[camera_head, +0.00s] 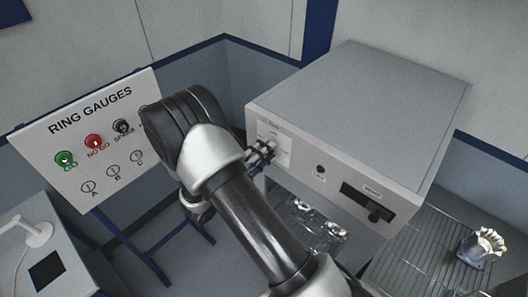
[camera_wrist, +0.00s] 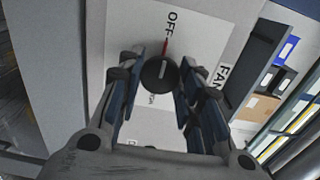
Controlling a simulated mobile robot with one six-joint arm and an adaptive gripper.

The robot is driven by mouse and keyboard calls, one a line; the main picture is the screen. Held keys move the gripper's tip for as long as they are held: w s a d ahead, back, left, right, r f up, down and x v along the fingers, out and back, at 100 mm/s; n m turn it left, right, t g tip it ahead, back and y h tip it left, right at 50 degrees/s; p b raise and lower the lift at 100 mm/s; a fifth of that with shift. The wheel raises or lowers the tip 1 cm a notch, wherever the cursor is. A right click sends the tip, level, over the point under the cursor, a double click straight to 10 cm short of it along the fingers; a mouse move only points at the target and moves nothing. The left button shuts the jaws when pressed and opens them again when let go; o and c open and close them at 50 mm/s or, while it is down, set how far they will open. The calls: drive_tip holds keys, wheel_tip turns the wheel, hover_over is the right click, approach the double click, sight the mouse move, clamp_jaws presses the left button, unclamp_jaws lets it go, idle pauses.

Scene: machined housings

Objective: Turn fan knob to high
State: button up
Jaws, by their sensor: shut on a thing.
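The fan knob (camera_wrist: 160,73) is round and black, with a pale line on its face, on a white panel marked FAN (camera_wrist: 222,76) in the wrist view. A red pointer at its edge points toward the word OFF (camera_wrist: 170,22). Other lettering on the panel is partly hidden. My gripper (camera_wrist: 162,78) has its blue-grey fingers on both sides of the knob and is shut on it. In the head view my gripper (camera_head: 262,152) is at the left part of the grey cabinet's front (camera_head: 360,90), and the knob is hidden behind it.
The cabinet front also has a green button (camera_head: 320,168) and a dark slot with a black handle (camera_head: 375,212). A ring gauges board (camera_head: 100,135) stands left. A metal part (camera_head: 481,246) sits on a ribbed surface (camera_head: 420,262) at right.

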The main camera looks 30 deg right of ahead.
drive_tip(key=shift+m, duration=0.3)
drive_tip(key=m+b, duration=3.5)
drive_tip(key=b, duration=0.3)
drive_tip(key=shift+f+b, duration=0.1)
drive_tip(key=shift+b, duration=0.25)
drive_tip(key=shift+m, duration=0.3)
